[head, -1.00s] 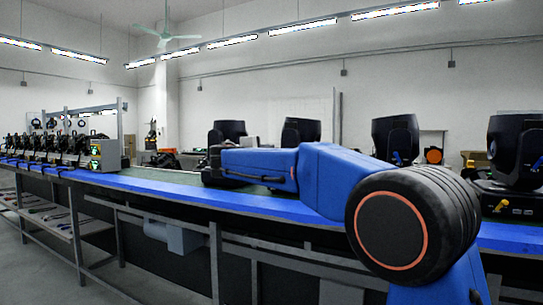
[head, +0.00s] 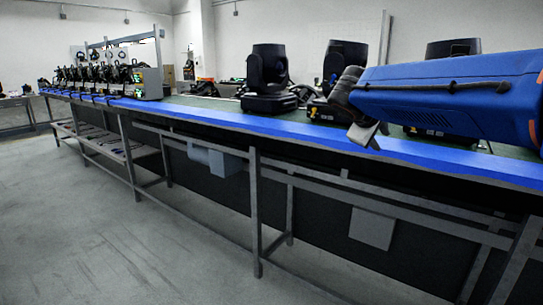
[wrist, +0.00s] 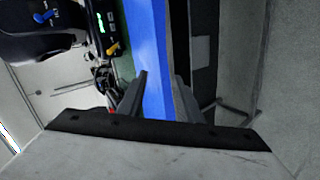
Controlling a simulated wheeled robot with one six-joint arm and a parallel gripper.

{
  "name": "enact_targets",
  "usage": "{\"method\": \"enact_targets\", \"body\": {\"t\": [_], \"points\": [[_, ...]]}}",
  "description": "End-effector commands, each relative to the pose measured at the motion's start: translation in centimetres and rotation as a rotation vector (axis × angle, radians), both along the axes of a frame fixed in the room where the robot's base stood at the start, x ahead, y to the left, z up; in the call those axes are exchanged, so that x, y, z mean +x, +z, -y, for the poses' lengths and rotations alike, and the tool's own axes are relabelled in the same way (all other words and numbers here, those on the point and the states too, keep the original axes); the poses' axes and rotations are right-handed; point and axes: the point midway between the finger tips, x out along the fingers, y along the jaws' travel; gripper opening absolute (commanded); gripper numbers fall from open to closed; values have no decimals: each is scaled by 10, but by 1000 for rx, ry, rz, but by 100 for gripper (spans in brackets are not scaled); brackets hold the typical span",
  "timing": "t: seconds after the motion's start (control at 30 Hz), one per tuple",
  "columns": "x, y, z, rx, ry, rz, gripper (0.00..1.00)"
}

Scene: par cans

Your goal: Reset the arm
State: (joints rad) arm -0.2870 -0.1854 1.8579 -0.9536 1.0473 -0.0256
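My blue arm reaches in from the right of the head view, with my gripper (head: 366,134) at its left end, over the near edge of the work table. In the wrist view my gripper (wrist: 160,88) shows two grey fingers apart, with only the blue table edge (wrist: 146,40) visible beyond the gap. It holds nothing. Black stage lights stand on the table: one (head: 268,70) left of my gripper, another (head: 346,57) just behind it. A third (head: 452,47) is partly hidden by my arm. A dark light base (wrist: 40,42) shows at the upper left of the wrist view.
The long table has a blue front edge (head: 240,122) and metal legs (head: 255,210). A row of small dark devices (head: 95,75) and a grey box (head: 148,84) stand at its far left. The grey floor (head: 110,230) in front is clear.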

Motion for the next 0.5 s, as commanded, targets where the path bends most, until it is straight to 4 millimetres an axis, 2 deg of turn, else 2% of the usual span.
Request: {"method": "enact_targets", "body": {"t": [0.03,0.23,0.5], "points": [[-23,-12,9,46,-20,-13,32],[-104,-69,27,246,-95,-65,32],[-212,-148,26,523,-204,-113,32]]}}
